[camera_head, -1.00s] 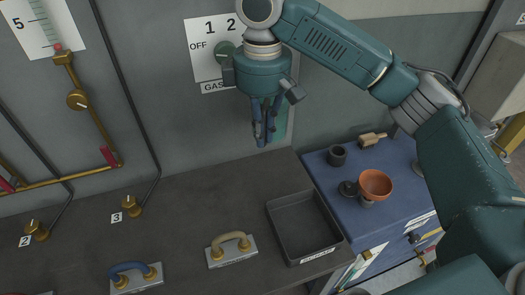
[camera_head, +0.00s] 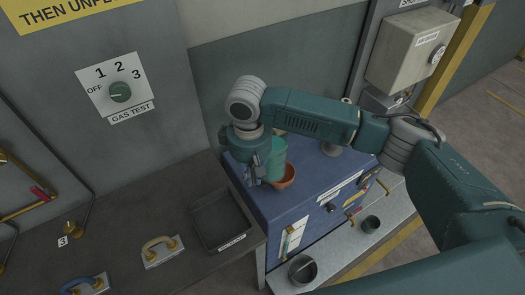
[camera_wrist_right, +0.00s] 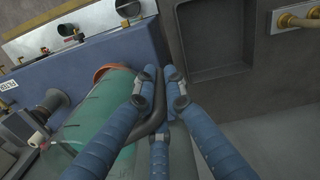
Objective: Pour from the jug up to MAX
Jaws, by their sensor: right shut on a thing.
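The green translucent jug (camera_head: 275,158) hangs at my right gripper, over the blue cabinet top in the head view. It fills the left middle of the right wrist view (camera_wrist_right: 98,122). My right gripper (camera_wrist_right: 163,82) is shut on its dark handle (camera_wrist_right: 158,108); in the head view the fingers are mostly hidden behind my wrist. A terracotta bowl (camera_head: 288,176) is just beside or behind the jug, partly covered by it; its rim shows past the jug in the wrist view (camera_wrist_right: 108,70). I cannot make out a MAX mark or the jug's liquid level. My left gripper is out of view.
The blue cabinet (camera_head: 315,196) has a grey stand-like object (camera_head: 331,148) on top. A metal pot (camera_head: 302,268) and dark cup (camera_head: 371,225) stand on the low ledge. An empty dark tray (camera_head: 221,222) lies on the bench, left of the cabinet.

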